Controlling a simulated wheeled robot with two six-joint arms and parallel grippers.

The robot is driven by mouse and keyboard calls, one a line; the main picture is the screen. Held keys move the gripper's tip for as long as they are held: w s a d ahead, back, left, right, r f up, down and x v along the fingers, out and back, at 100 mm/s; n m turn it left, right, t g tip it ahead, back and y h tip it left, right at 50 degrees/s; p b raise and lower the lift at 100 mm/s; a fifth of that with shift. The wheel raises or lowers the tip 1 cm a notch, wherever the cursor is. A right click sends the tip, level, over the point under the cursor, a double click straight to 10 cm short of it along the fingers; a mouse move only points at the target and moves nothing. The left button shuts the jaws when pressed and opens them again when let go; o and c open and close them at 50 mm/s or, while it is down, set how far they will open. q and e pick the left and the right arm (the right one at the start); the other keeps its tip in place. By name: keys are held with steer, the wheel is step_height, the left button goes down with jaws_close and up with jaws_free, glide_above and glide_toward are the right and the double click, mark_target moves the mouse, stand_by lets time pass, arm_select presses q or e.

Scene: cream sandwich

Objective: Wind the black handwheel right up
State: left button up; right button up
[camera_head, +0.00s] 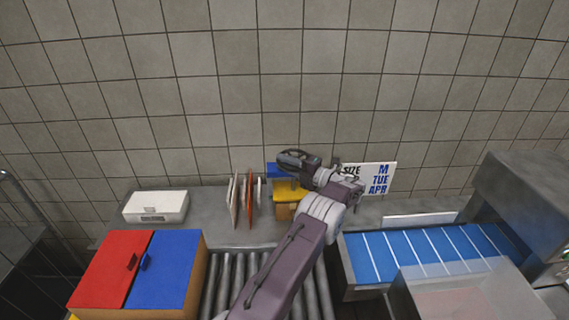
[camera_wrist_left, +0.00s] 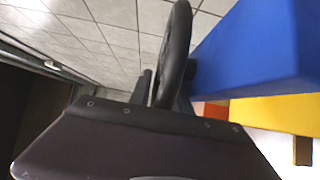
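The black handwheel (camera_head: 290,154) sits by a blue block (camera_head: 276,171) above a yellow part (camera_head: 288,190) at the back of the bench. In the left wrist view the handwheel (camera_wrist_left: 177,45) stands edge-on, close in front of the gripper, beside the blue block (camera_wrist_left: 255,50). My left gripper (camera_head: 304,163) is at the handwheel's near right side. In the wrist view one dark finger of my left gripper (camera_wrist_left: 145,87) shows beside the rim. The other finger is hidden, so its grip on the rim cannot be told. My right gripper is out of view.
Upright boards (camera_head: 248,198) stand just left of the yellow part. A sign (camera_head: 379,177) stands to its right. A red and blue lidded box (camera_head: 113,268), a white case (camera_head: 156,206), a roller track (camera_head: 226,285) and a blue conveyor (camera_head: 425,250) surround my arm.

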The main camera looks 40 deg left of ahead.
arm_select(q)
steer(key=d+b, duration=0.2)
steer(key=d, duration=0.7)
steer(key=shift+w, duration=0.25)
